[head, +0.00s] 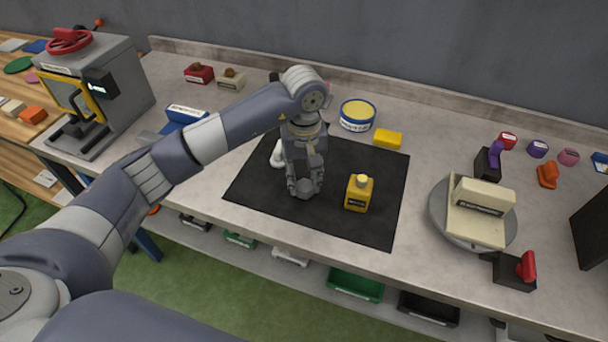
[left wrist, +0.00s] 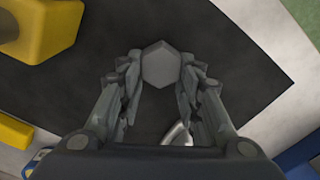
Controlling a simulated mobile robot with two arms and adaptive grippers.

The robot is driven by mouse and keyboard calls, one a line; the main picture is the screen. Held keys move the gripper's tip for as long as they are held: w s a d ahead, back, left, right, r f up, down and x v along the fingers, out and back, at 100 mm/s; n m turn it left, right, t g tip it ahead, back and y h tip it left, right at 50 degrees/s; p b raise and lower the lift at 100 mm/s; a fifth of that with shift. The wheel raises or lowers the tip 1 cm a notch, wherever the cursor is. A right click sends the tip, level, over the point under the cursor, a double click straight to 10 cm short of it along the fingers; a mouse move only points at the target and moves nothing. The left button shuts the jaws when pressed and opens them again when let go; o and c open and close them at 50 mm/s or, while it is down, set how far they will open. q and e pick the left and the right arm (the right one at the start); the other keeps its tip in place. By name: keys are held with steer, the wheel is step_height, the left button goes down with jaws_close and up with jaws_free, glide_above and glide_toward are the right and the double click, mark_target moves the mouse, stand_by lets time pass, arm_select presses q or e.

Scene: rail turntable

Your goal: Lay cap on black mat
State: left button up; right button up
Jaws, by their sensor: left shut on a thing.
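The black mat (head: 255,190) lies flat on the workbench, and it fills much of the left wrist view (left wrist: 235,85). My left gripper (head: 305,192) points down over the middle of the mat. In the left wrist view its fingers are closed in around a grey six-sided piece (left wrist: 161,65), which looks like the cap. A yellow bottle (head: 357,196) with a pale top stands on the mat, to the right of the gripper. My right gripper is not in view.
A white object (head: 277,155) is partly hidden behind the gripper. A round tin (head: 357,115) and a yellow block (head: 388,139) are at the mat's back edge. A turntable (head: 438,215) bears a beige piece at right. The mat's front left is clear.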

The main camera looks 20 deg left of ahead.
arm_select(q)
steer(key=shift+f, duration=0.25)
steer(key=shift+f, duration=0.1)
steer(key=shift+f, duration=0.1)
steer(key=o, duration=1.2)
